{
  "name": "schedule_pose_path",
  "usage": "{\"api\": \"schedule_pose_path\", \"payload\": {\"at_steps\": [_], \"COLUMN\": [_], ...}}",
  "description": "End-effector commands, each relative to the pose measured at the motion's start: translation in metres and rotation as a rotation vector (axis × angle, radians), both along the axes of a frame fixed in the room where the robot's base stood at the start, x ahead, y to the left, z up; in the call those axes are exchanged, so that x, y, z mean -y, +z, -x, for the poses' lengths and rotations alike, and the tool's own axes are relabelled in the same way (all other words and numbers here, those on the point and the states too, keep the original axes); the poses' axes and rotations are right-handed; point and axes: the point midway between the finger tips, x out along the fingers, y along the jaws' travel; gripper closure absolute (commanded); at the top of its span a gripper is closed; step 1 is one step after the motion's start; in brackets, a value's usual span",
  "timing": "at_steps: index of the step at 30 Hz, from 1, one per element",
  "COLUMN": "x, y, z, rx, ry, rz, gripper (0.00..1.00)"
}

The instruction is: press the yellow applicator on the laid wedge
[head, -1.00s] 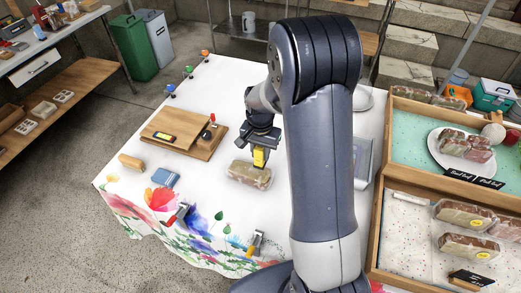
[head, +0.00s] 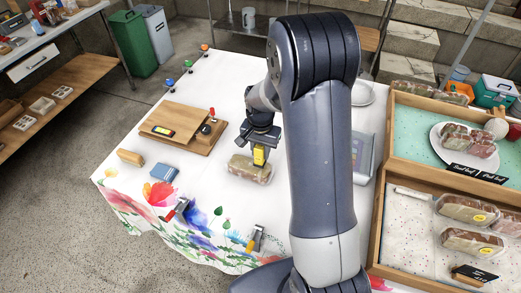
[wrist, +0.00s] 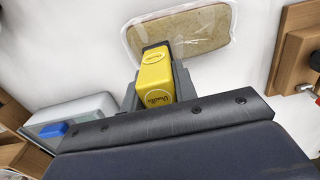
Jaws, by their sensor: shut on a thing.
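My gripper (head: 259,146) is shut on the yellow applicator (head: 259,156), which points down with a dark tip. The laid wedge (head: 246,169), in a clear wrapped pack, lies flat on the white tablecloth under it. In the wrist view the applicator (wrist: 156,76) sits between the grey fingers, and its dark tip overlaps the near edge of the wedge pack (wrist: 185,30). I cannot tell whether the tip touches the pack. Part of the wedge is hidden behind the applicator in the head view.
A wooden board with a box (head: 180,122) stands left of the wedge. A blue block (head: 165,173), a red-handled tool (head: 177,210) and an orange-handled tool (head: 255,238) lie in front. A grey device (head: 362,155) stands right, beside wooden trays (head: 376,225) holding packed loaves.

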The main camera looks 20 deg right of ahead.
Motion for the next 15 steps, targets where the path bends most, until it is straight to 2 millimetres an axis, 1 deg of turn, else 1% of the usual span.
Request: {"api": "schedule_pose_path", "payload": {"at_steps": [15], "x": [0.0000], "y": [-0.0063], "z": [0.0000], "rx": [0.000], "ry": [0.000], "rz": [0.000], "gripper": [0.93]}}
